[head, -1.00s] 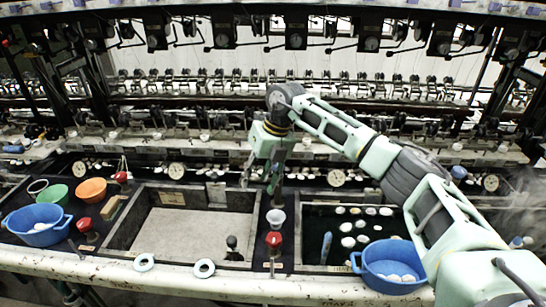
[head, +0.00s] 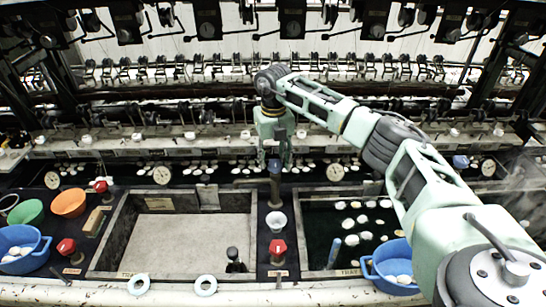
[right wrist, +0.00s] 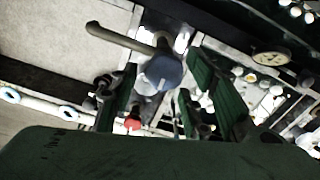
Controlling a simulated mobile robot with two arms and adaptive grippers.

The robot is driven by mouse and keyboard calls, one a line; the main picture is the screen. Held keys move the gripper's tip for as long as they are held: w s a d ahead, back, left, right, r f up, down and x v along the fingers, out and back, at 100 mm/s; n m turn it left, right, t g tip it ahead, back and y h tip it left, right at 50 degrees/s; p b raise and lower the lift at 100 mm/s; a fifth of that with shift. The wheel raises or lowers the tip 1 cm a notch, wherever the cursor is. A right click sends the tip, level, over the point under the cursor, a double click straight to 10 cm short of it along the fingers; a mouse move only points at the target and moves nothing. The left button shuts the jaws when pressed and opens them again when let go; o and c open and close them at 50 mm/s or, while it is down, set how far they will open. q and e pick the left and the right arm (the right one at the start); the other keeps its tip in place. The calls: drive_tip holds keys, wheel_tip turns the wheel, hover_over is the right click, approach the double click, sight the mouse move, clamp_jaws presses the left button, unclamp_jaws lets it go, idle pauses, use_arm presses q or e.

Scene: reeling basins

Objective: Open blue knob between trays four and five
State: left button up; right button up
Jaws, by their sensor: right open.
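The blue knob (head: 275,168) stands on the dark divider between the pale-floored tray (head: 180,240) and the dark water tray (head: 320,225). In the right wrist view the blue knob (right wrist: 163,72) shows large, with a bent metal pipe beside it. My right gripper (head: 275,158) is open and points down at the knob, with its fingers on either side of it. In the right wrist view the green fingers flank the knob with visible gaps; I cannot tell whether they touch it. My left gripper is not in view.
A red knob (head: 277,248) and a white cup (head: 276,221) stand nearer on the same divider. A blue basket (head: 372,268) with white cocoons is at the right. Blue, green and orange bowls (head: 69,203) are at the left. Machine rails run behind.

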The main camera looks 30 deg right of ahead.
drive_tip(key=shift+w+f, duration=0.2)
drive_tip(key=shift+f, duration=0.45)
drive_tip(key=shift+s, duration=0.25)
drive_tip(key=c, duration=1)
